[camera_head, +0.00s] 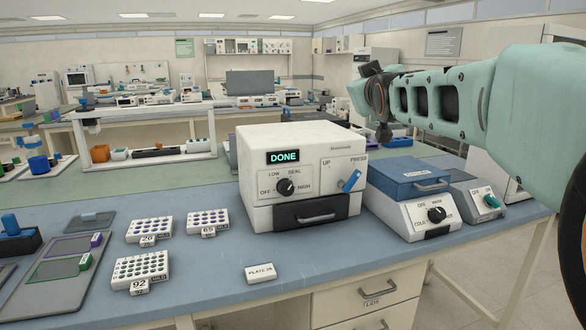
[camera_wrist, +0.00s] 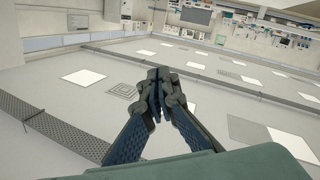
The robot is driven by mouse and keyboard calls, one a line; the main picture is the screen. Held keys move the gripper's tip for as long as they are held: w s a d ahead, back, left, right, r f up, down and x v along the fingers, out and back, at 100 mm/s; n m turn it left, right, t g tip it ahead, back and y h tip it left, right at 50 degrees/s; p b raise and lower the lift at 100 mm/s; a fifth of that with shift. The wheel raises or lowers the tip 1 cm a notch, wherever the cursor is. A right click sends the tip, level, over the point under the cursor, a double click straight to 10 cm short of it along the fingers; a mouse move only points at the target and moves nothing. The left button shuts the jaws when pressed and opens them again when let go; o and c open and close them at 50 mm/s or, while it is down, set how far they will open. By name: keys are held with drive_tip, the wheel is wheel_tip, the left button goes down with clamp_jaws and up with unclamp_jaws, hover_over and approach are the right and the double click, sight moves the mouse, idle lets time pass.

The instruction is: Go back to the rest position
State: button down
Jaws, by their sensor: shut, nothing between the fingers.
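My arm reaches in from the right edge in the head view, raised above the bench. My gripper (camera_head: 383,134) hangs at the arm's far end, in the air above and behind the blue-topped device. In the wrist view my gripper (camera_wrist: 156,92) has its fingers closed together with nothing between them. The wrist view looks across the ceiling panels and upper walls. My gripper touches nothing that I can see.
A white sealer-like box (camera_head: 300,170) reading DONE stands mid-bench, its blue lever (camera_head: 351,181) on the right. A blue-topped device (camera_head: 412,185) and a small grey device (camera_head: 478,196) stand right of it. Several well plates (camera_head: 149,230) and a PLATE 26 label block (camera_head: 260,273) lie left and in front.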

wheel_tip(320, 180, up, 6)
drive_tip(key=s+a+m, duration=0.1)
drive_tip(key=a+m, duration=0.1)
drive_tip(key=s+a+f+m+g+b, duration=0.25)
drive_tip(key=s+f+g, duration=0.95)
drive_tip(key=s+f, duration=2.6)
wheel_tip(320, 180, up, 21)
drive_tip(key=w+p, duration=0.1)
drive_tip(key=p, duration=2.3)
drive_tip(key=shift+d+f, duration=0.15)
drive_tip(key=shift+f, duration=0.05)
drive_tip(key=shift+w, duration=0.15)
